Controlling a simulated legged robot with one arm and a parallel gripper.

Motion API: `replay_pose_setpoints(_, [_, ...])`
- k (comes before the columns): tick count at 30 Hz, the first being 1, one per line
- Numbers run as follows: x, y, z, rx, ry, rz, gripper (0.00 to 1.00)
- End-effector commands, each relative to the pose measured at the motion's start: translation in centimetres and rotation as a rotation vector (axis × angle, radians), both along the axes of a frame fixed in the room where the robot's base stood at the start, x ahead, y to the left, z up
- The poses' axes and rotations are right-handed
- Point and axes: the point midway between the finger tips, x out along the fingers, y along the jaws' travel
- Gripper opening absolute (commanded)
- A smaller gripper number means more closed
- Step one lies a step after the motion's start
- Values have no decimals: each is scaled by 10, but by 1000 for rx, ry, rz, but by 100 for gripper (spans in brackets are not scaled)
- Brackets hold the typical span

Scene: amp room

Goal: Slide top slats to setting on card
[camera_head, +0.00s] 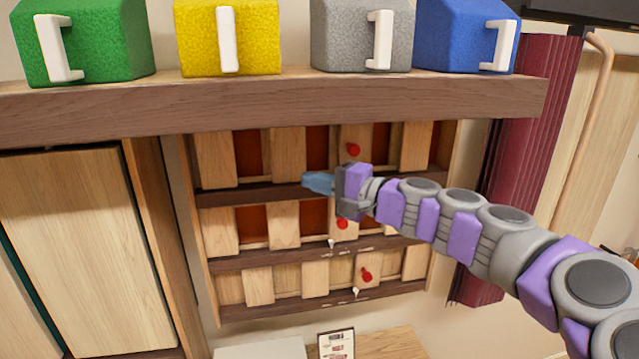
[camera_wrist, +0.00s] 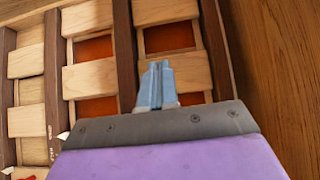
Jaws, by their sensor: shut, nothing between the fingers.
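The wooden slat panel stands upright on the wall in the head view, with three rows. Its top row holds light wood slats (camera_head: 287,158) with dark red gaps between them, and a red knob (camera_head: 353,150) on one slat. The card (camera_head: 337,345) stands low in front, its upper part visible; its markings are too small to read. My gripper (camera_head: 306,180) is shut and empty, pointing left at the dark rail below the top row. In the wrist view, my gripper's closed fingertips (camera_wrist: 158,68) overlap a light slat (camera_wrist: 185,72); contact cannot be told.
A middle-row knob (camera_head: 342,223) and bottom-row knob (camera_head: 366,275) sit below, with small white pointers (camera_head: 331,243) on the rail. A shelf (camera_head: 300,105) with several coloured blocks overhangs the panel. A cabinet (camera_head: 85,250) is left; a maroon curtain (camera_head: 520,120) is right.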

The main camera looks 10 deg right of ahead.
Motion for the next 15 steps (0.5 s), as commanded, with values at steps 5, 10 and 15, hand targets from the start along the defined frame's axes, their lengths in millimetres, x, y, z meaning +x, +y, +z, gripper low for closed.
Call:
replay_pose_setpoints(5, [-6,-5,-2,-18,1,-1,0])
replay_pose_setpoints(10, [-3,4,-16,-209,11,4,0])
replay_pose_setpoints(15, [2,14,-47,-571,39,21,0])
